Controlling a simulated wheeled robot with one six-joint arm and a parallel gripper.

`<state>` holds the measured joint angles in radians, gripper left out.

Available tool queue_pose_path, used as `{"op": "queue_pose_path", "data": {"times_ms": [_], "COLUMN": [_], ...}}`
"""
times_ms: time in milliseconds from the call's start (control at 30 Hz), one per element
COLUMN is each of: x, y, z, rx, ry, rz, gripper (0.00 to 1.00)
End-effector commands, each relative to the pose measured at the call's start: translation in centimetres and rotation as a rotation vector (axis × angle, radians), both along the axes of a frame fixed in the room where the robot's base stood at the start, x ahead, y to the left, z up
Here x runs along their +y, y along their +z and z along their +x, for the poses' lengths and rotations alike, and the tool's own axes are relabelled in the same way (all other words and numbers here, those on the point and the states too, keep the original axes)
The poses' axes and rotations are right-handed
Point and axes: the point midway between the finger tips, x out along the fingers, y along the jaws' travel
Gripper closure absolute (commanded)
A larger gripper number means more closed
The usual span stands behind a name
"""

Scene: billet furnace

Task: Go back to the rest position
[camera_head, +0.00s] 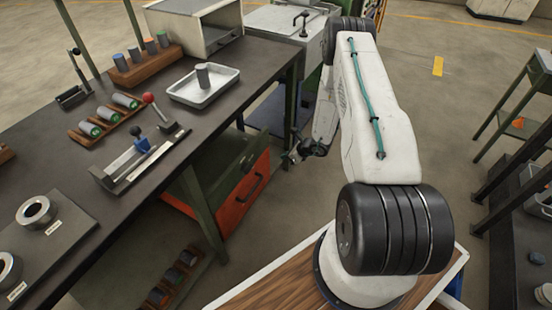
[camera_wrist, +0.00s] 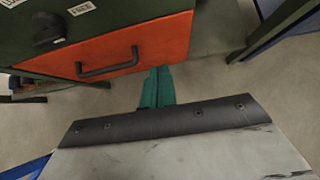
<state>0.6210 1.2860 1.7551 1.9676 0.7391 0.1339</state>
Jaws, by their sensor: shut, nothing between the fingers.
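My gripper (camera_head: 292,157) hangs low beside the front of the workbench (camera_head: 215,132), past its right edge and near the orange drawer (camera_head: 240,195). In the wrist view its teal fingers (camera_wrist: 157,76) are together, with nothing between them. The drawer's front (camera_wrist: 150,50) and dark handle (camera_wrist: 108,66) show just beyond the fingers. The fingers appear apart from the drawer. My arm reaches forward from the base and bends down to the gripper.
On the bench are a white tray (camera_head: 222,88) with a grey cylinder (camera_head: 202,75), wooden racks of cylinders (camera_head: 145,68), a clamp fixture (camera_head: 125,170) and a box furnace (camera_head: 190,28). Dark shelving (camera_head: 515,225) stands at right. Open floor (camera_head: 450,110) lies between.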

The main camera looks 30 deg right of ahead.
Motion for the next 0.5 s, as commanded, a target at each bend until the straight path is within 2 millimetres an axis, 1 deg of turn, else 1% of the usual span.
{"op": "queue_pose_path", "data": {"times_ms": [67,200,433,500], "x": [-0.4,-0.5,-0.4,0.1], "y": [0.8,1.3,1.5,1.7], "z": [-0.6,-1.2,-1.2,-1.3], "rx": [0.000,0.001,-0.005,-0.017], "ry": [-0.001,0.003,0.008,0.039], "rz": [0.000,0.000,0.000,0.003], "gripper": [1.00,1.00,1.00,1.00]}}
